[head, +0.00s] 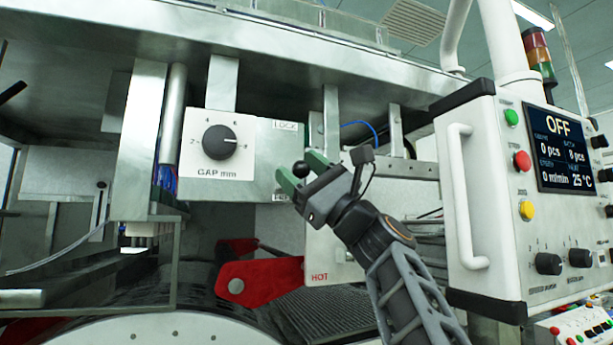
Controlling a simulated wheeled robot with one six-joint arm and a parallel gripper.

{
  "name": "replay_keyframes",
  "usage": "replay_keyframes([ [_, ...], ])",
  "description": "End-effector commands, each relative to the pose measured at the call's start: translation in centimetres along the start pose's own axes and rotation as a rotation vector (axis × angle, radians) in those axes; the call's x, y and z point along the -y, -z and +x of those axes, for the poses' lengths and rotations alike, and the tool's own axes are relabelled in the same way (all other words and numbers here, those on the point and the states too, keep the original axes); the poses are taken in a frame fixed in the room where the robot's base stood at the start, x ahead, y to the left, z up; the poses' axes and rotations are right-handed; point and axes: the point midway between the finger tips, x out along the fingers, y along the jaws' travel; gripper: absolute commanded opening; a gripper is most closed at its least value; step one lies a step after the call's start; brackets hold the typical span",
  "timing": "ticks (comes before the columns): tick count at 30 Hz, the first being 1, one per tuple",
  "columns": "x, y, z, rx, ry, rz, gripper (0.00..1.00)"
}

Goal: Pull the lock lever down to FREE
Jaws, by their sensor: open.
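The lock lever shows as a black ball knob (300,169) at the right edge of the steel plate. Its arm is mostly hidden behind my gripper. A LOCK label (286,126) is above the knob, and a lower label (281,197), partly covered by my gripper, is below it. My gripper (300,170) is open, with its green fingers on either side of the knob. I cannot tell whether the fingers touch it.
A GAP mm dial (220,142) is left of the lever. A red arm (260,281) and a plate marked HOT (330,270) are below. A control panel (520,190) with a white handle (468,195) stands close on the right. A steel beam (300,60) runs overhead.

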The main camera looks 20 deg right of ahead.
Motion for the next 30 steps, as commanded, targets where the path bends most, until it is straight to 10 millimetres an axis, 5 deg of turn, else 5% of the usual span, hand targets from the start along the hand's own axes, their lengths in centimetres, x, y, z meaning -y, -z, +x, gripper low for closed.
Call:
replay_keyframes([
  [5, -0.1, 0.1, -1.6, -0.002, 0.001, -0.002, 0.59],
  [21, -0.1, 0.1, -11.6, -0.003, 0.002, -0.002, 0.59],
  [30, 0.0, 0.0, -13.7, -0.001, 0.000, 0.000, 0.59],
])
